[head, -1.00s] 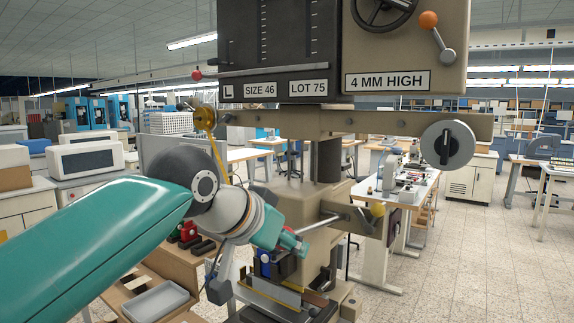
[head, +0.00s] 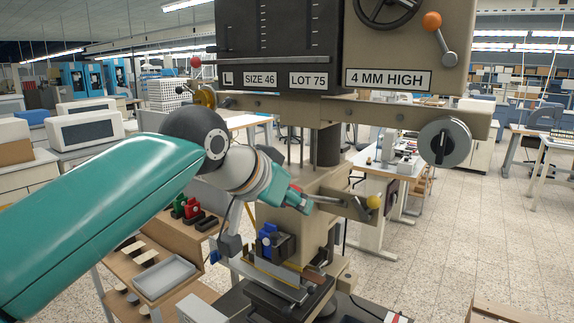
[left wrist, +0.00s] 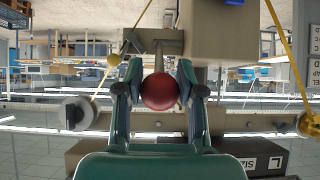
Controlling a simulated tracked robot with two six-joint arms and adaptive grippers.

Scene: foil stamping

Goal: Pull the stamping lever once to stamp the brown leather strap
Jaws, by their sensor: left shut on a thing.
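My left gripper (head: 301,202) is at the front of the stamping machine (head: 330,182), at the end of the stamping lever (head: 326,200). In the left wrist view its two fingers are closed on the lever's red ball knob (left wrist: 160,91). The lever's rod runs from the gripper to a tan bracket and lies nearly level. Below the gripper is the stamping bed (head: 265,288), with a blue-and-black block (head: 268,241) above it. I cannot clearly make out the brown leather strap. My right gripper is not in view.
A yellow knob (head: 374,202) sits beside the lever's bracket. A grey dial (head: 445,142) and an orange-knobbed handle (head: 432,21) are higher up. A side table with a grey tray (head: 164,277) stands at the left. Open floor lies at the right.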

